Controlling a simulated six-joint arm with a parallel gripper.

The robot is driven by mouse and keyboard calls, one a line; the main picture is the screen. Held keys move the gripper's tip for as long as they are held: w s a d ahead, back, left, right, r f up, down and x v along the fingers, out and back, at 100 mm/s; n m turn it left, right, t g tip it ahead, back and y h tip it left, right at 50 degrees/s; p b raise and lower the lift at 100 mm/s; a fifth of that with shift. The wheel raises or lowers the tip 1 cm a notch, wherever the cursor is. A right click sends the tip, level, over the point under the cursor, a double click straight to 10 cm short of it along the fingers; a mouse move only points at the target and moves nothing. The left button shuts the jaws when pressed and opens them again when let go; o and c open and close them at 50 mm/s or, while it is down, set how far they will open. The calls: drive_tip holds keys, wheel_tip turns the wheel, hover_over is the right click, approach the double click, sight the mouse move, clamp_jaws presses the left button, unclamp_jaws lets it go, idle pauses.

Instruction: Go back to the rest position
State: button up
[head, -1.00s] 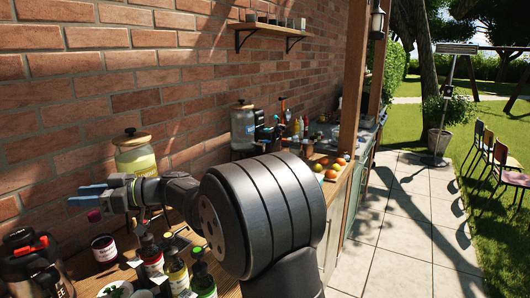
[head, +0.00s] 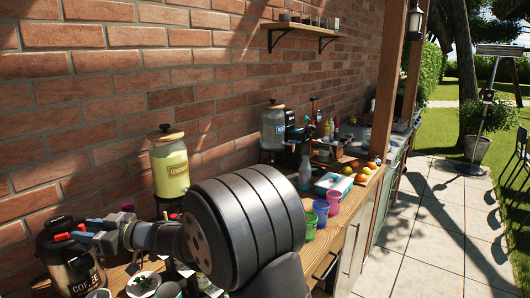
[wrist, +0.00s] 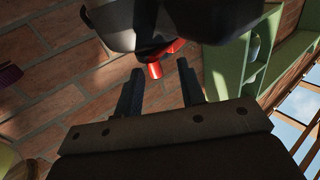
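My gripper (head: 80,231) is at the left of the head view, beside the top of the black and steel coffee pot (head: 72,266) with red parts. In the wrist view my gripper (wrist: 160,88) shows two dark fingers spread apart with nothing held between them. A dark object with red parts, which looks like the coffee pot (wrist: 180,20), fills the top of the wrist view just beyond the fingertips. I cannot tell whether they touch. My arm hides part of the table's near side.
A lemonade jar (head: 170,168) stands behind my arm, with a second jar (head: 272,128) farther back. Colored cups (head: 321,211), a bottle (head: 305,172) and oranges (head: 362,177) stand along the counter to the right. A brick wall (head: 100,120) runs close behind.

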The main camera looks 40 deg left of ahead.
drive_tip(key=w+d+m+t+y, duration=0.1)
drive_tip(key=w+d+t, duration=0.1)
drive_tip(key=d, duration=0.7)
drive_tip(key=w+d+m+t+y, duration=0.1)
drive_tip(key=w+d+m+t, duration=0.15)
drive_tip(key=d, duration=0.65)
drive_tip(key=a+r+n+g, duration=0.2)
drive_tip(key=a+r+g, duration=0.1)
drive_tip(key=a+r, duration=0.1)
drive_tip(key=shift+w+a, duration=0.3)
drive_tip(key=shift+w, duration=0.05)
